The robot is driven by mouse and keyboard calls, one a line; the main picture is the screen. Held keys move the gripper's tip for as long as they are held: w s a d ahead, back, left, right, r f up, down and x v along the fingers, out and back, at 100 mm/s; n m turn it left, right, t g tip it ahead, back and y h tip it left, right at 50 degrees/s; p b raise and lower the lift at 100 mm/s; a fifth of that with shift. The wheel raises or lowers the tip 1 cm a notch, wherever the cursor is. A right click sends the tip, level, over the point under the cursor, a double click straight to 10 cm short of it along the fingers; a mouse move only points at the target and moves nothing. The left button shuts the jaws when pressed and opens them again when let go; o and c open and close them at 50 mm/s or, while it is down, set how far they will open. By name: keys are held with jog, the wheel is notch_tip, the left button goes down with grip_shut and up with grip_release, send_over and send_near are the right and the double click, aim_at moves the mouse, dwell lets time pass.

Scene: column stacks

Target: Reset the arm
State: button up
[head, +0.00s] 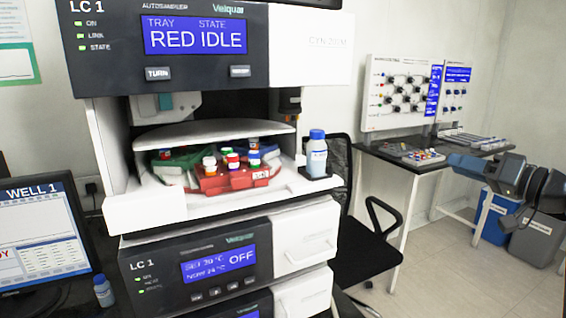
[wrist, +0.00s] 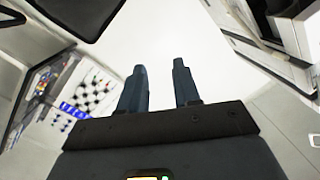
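My gripper shows in the wrist view (wrist: 158,85), with two dark blue fingers apart and nothing between them. Behind the fingers is only pale, plain surface. In the head view my blue-grey arm reaches in from the right edge, in front of the bins and well apart from the instrument stack. The fingertips cannot be made out clearly there.
The LC 1 instrument stack (head: 200,239) stands left of centre. Its open bay holds a red tray (head: 222,184) of capped vials, and a blue-capped bottle (head: 317,155) stands at its right. A black chair (head: 367,255), a side table (head: 421,166) and bins (head: 535,240) are to the right.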

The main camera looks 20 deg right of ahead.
jog(key=s+a+f+m+g+h, duration=0.15)
jog(key=a+f, duration=0.25)
jog(key=f, duration=0.4)
jog(key=s+a+f+m+h, duration=0.15)
jog(key=a+f, duration=0.25)
jog(key=f, duration=0.5)
jog(key=s+a+f+g+h, duration=0.1)
jog(key=s+a+f+h, duration=0.2)
jog(key=s+a+f, duration=1.05)
jog(key=s, duration=0.8)
jog(key=s+a+r+n, duration=0.2)
jog(key=s+a+r, duration=0.1)
jog(key=s, duration=0.4)
jog(key=s+a+r+n, duration=0.2)
jog(key=s+r, duration=0.2)
jog(key=s, duration=0.3)
jog(key=s+a+r+n, duration=0.2)
jog(key=s+a+r, duration=0.1)
jog(key=s, duration=0.3)
jog(key=shift+s+a+r+y, duration=0.3)
jog(key=shift+s+y, duration=0.1)
